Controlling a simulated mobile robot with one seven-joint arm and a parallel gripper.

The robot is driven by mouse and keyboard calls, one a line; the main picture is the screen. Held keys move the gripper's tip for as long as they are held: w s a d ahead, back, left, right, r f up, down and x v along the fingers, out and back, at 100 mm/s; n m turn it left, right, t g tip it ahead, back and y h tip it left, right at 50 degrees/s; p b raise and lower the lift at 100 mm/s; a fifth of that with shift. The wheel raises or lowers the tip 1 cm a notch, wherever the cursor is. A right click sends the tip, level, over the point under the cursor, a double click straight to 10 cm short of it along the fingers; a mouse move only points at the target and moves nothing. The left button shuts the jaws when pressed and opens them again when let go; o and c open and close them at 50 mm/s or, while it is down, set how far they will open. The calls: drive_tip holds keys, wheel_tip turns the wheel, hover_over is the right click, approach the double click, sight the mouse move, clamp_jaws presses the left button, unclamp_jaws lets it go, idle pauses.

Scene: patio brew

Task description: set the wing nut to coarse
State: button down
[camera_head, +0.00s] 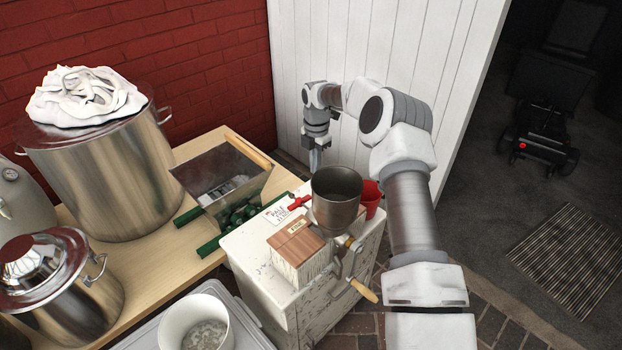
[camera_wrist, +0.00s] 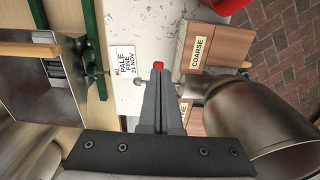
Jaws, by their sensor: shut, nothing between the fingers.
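A red winged piece, which looks like the wing nut (camera_head: 299,202), sits at the left side of the grain mill's hopper (camera_head: 337,195). In the wrist view a red tip of the wing nut (camera_wrist: 158,65) shows just beyond my fingertips; the fingers hide the rest. My gripper (camera_head: 315,170) points down behind the hopper, its fingers shut and empty. I cannot tell whether it touches the nut. In the wrist view a wooden block labelled COARSE (camera_wrist: 213,45) stands right of the fingertips. Another wooden block (camera_wrist: 188,122) is partly hidden by the fingers.
The mill stands on a worn white cabinet (camera_head: 260,252); its crank's wooden handle (camera_head: 363,290) sticks out in front. A card (camera_wrist: 125,66) reads PALE FINE 21 NOV. A red cup (camera_head: 370,198) is behind the hopper. A metal bin (camera_head: 222,180) and steel pots crowd the left.

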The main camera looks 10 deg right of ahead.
drive_tip(key=shift+w+d+r, duration=0.2)
drive_tip(key=shift+d+r, duration=0.15)
drive_tip(key=shift+r, duration=0.3)
drive_tip(key=shift+w+d+r, duration=0.2)
drive_tip(key=shift+d+r, duration=0.1)
drive_tip(key=shift+r, duration=0.4)
drive_tip(key=shift+w+d+r, duration=0.2)
drive_tip(key=shift+d+r, duration=0.15)
drive_tip(key=shift+r, duration=0.3)
